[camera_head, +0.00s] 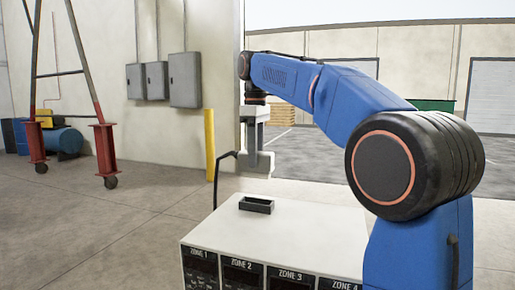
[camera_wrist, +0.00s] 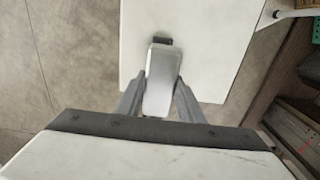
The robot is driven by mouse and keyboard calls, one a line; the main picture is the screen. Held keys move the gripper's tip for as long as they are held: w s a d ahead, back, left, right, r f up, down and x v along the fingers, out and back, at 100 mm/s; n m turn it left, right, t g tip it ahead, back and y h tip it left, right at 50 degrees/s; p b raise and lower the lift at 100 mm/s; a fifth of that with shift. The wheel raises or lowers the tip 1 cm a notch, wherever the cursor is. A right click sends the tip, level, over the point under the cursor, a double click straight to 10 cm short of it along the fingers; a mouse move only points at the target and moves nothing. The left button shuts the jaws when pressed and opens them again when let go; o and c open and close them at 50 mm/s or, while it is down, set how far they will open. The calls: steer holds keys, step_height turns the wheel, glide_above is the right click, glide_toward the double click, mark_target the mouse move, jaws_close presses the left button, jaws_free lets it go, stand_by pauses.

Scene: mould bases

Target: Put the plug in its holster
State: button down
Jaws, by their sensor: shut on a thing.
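My gripper (camera_head: 257,150) points down above the white cabinet and is shut on the plug (camera_head: 259,164), a pale grey block. A black cable (camera_head: 217,175) leaves the plug's left side and hangs down. The holster (camera_head: 256,205), a small black open-topped box, stands on the cabinet top below the plug, with a clear gap between them. In the wrist view my gripper's two fingers (camera_wrist: 160,82) hold the plug (camera_wrist: 158,96) from both sides. A small dark patch shows at the plug's far end; I cannot tell whether it is cable or holster.
The white cabinet (camera_head: 310,228) has a flat, otherwise bare top and a front with black panels labelled by zone. A yellow post (camera_head: 210,145) stands behind it. Grey wall boxes (camera_head: 185,80) and a red-legged frame (camera_head: 105,150) are farther back left.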

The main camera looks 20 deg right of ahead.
mark_target(256, 174)
steer(key=shift+f, duration=3.15)
steer(key=shift+s+d+f, duration=0.1)
steer(key=shift+f, duration=1.55)
steer(key=c, duration=1.1)
jaws_free()
